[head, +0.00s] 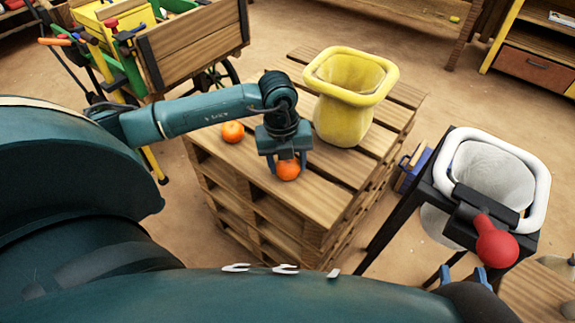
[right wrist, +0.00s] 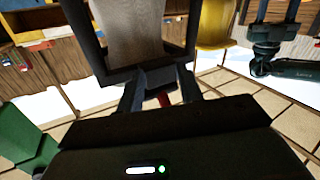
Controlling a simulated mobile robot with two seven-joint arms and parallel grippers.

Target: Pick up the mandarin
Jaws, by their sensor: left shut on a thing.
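One mandarin (head: 288,171) is between the fingers of my left gripper (head: 287,167), which points down over the wooden pallet stack (head: 325,195) and is shut on it. I cannot tell whether this mandarin still touches the slats. A second mandarin (head: 232,132) lies on the slats to the left, apart from the gripper. My right gripper (head: 463,274) is at the lower right with its fingers apart. In the right wrist view its fingers (right wrist: 160,92) stand apart, with a small red part showing between them; I see nothing held.
A yellow bucket (head: 335,118) stands on the pallet stack behind my left gripper. A black stand (head: 452,155) with a white-rimmed container (head: 541,190) and a red ball (head: 497,248) is at the right, close to my right gripper. A wooden cart (head: 195,45) stands at the back left.

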